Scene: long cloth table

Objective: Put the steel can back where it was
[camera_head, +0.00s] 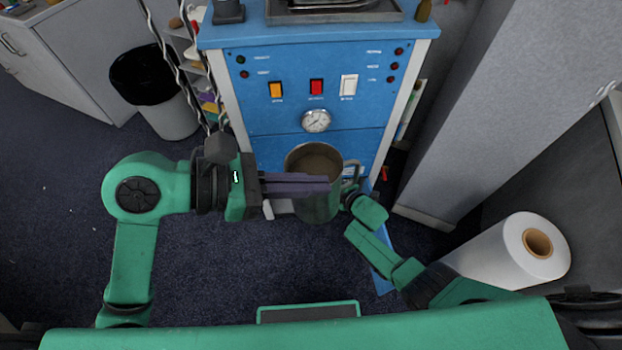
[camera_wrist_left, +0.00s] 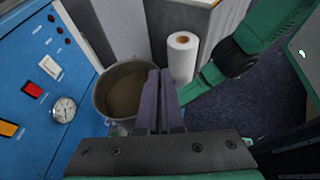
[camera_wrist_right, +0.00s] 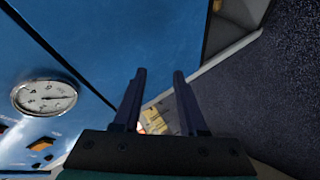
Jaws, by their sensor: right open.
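The steel can (camera_head: 316,160), a round open-topped metal vessel with a brownish inside, is in front of the blue cabinet's face, below the gauge. It also shows in the left wrist view (camera_wrist_left: 122,92). My left gripper (camera_head: 328,186) reaches in from the left. Its dark fingers are close together across the can's near rim and appear shut on the wall. They hide part of the rim. My right gripper (camera_wrist_right: 160,75) is open, with nothing between its fingers. In the head view it is largely hidden beside the can's right side.
The blue cabinet (camera_head: 270,125) has switches, lamps and a gauge (camera_head: 316,120). A dark tray (camera_head: 375,14) lies on its top. A black-topped bin (camera_head: 165,105) stands left. A white roll (camera_head: 510,253) and a grey panel (camera_head: 475,110) are right. Dark carpet (camera_head: 60,190) is open at left.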

